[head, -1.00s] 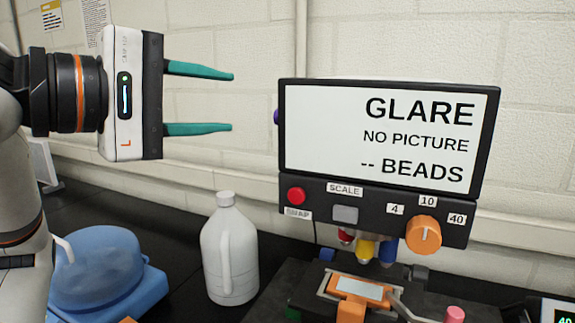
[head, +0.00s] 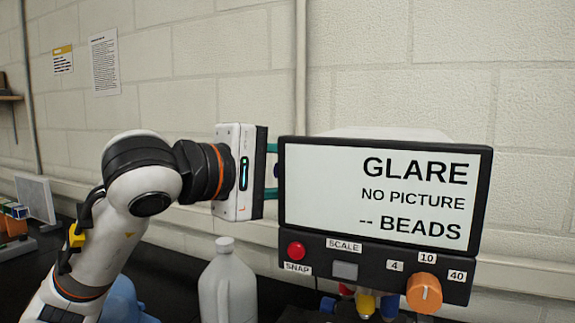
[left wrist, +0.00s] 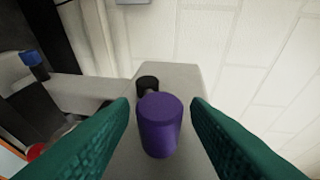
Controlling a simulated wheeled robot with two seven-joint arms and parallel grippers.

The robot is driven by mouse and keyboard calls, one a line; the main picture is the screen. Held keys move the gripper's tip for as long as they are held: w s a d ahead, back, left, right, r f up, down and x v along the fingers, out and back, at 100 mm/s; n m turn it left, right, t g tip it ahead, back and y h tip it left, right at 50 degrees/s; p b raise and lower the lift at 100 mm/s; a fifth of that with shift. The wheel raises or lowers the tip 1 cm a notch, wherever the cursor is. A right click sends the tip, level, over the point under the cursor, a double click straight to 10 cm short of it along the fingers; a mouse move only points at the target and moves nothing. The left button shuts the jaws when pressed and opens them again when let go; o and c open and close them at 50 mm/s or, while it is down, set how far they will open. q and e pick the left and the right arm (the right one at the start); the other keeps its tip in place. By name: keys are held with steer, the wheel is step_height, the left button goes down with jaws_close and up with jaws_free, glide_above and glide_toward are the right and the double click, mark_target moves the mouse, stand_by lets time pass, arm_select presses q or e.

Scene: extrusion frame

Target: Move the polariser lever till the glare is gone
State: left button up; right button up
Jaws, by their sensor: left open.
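The screen (head: 385,195) reads "GLARE", "NO PICTURE" and "-- BEADS". A purple knob (left wrist: 159,125), which looks like the polariser lever's end, stands out from a grey housing (left wrist: 181,82) in the left wrist view. My left gripper (head: 272,170) is at the screen's left edge, its green fingertips hidden behind the screen in the head view. In the left wrist view its fingers are open, one each side of the knob, with gaps between. My right gripper is out of view.
Below the screen, a control panel carries a red button (head: 296,251), a grey button (head: 345,271) and an orange dial (head: 424,293). A white jug (head: 228,285) stands below my left gripper. A pale block wall (head: 360,65) is behind.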

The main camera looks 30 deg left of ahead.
arm_select(q)
steer(key=shift+w+d, duration=0.1)
steer(key=shift+w, duration=0.05)
steer(key=shift+c, duration=0.5)
jaws_close()
steer(key=shift+r+p, duration=0.2)
steer(key=shift+p, duration=0.1)
steer(key=r+g+p, duration=0.1)
steer(key=p, duration=0.2)
steer(key=w+r+n+g+p, duration=0.1)
steer(key=g+p, duration=0.1)
steer(key=p, duration=0.1)
steer(key=shift+r+y, duration=0.1)
steer(key=shift+y, duration=0.2)
steer(key=shift+w+g, duration=0.15)
steer(key=shift+g, duration=0.25)
steer(key=shift+o, duration=0.5)
jaws_free()
steer(key=shift+f, duration=0.2)
